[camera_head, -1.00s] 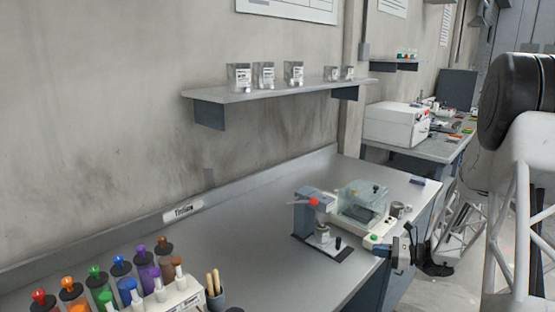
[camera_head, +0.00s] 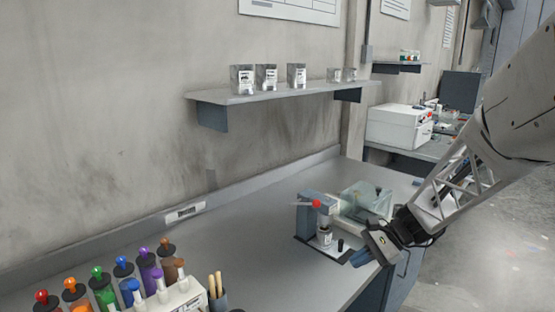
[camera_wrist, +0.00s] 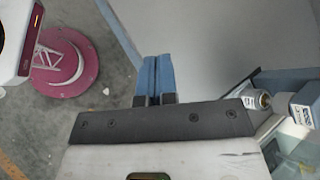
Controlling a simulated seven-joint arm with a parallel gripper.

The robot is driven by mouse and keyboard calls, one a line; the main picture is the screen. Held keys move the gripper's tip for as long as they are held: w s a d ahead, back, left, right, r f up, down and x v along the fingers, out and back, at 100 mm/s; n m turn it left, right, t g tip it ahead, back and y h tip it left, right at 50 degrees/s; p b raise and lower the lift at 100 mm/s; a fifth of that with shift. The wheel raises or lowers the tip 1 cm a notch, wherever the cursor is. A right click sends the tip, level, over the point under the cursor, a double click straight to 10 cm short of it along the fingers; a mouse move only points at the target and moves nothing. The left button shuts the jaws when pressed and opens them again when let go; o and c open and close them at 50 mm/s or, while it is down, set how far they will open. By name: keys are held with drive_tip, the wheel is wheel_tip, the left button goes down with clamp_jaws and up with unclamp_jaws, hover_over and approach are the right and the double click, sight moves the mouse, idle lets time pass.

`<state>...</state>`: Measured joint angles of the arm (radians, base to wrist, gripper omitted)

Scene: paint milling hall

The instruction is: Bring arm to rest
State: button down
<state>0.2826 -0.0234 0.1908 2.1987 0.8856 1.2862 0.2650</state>
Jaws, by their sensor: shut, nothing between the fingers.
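My gripper (camera_head: 368,257) is at the right front edge of the bench, just right of the small grey press-like device. In the wrist view its two blue fingers (camera_wrist: 155,75) are together with nothing between them. They point along the bench's edge, with floor on the left and bench top on the right. My arm comes in from the right in the head view and hides part of the bench end and the machine with the clear cover.
The grey device (camera_head: 308,215) with a red knob stands close to my gripper, beside the clear-covered machine (camera_head: 360,200). Several coloured-stopper bottles (camera_head: 97,275) and a cup of sticks (camera_head: 217,297) stand at the front left. The bench's middle (camera_head: 240,240) is clear. A shelf (camera_head: 280,93) holds several small containers.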

drive_tip(key=s+r+n+t+h, duration=0.1)
drive_tip(key=s+r+n+h, duration=0.1)
drive_tip(key=s, duration=0.6)
drive_tip(key=s+a+r+n+t+h, duration=0.1)
drive_tip(key=s+r+n+h, duration=0.2)
drive_tip(key=s+n+h, duration=0.2)
drive_tip(key=s+r+n+t+h, duration=0.1)
drive_tip(key=s+r+n+h, duration=0.1)
drive_tip(key=s, duration=0.9)
drive_tip(key=n+h, duration=0.1)
drive_tip(key=n, duration=0.1)
drive_tip(key=shift+s+a+r+n, duration=0.25)
drive_tip(key=shift+s+a+n, duration=0.05)
drive_tip(key=shift+s+n, duration=0.1)
